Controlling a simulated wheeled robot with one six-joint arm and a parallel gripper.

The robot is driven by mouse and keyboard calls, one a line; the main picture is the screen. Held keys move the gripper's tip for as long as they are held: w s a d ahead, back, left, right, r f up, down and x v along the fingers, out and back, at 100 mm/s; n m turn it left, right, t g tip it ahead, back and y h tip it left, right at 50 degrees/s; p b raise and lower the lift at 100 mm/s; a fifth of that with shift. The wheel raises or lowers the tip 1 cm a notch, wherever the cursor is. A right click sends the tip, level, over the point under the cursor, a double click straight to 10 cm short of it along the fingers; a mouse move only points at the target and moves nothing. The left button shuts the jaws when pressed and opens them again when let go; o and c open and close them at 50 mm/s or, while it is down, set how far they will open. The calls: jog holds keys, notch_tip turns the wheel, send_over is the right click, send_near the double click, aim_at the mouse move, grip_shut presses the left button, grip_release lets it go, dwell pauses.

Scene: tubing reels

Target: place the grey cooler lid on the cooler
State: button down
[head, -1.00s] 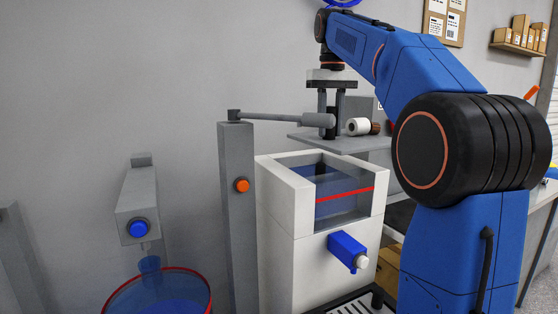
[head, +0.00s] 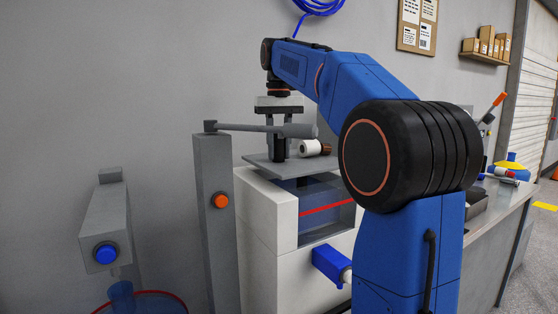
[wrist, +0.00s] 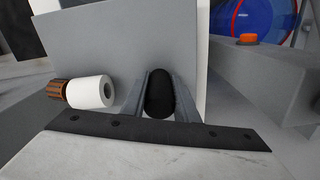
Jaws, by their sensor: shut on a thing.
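The grey cooler lid (head: 262,164) is a flat plate with a dark knob on top. My gripper (head: 279,155) is shut on that knob from above; the wrist view shows the black knob (wrist: 160,93) between the two fingers. The lid is roughly level, over the back part of the white cooler (head: 268,232). The front of the cooler's opening is uncovered, with a bluish inside and a red line. I cannot tell whether the lid touches the rim. A white cylinder with a brown end (head: 310,147) is on the lid; it also shows in the wrist view (wrist: 90,92).
A grey post (head: 214,240) with an orange button stands left of the cooler, its lever arm (head: 262,128) reaching across near my gripper. A blue tap (head: 330,262) juts from the cooler's front. A grey dispenser (head: 105,222) and a red-rimmed bin (head: 165,296) are farther left.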

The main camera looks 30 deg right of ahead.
aim_at(279, 162)
jog(key=shift+s+f, duration=0.1)
jog(key=shift+f, duration=1.5)
jog(key=c, duration=1.4)
grip_release()
jog(key=shift+f, duration=0.1)
jog(key=shift+r, duration=0.2)
notch_tip(279, 162, up, 7)
jog(key=shift+r, duration=0.2)
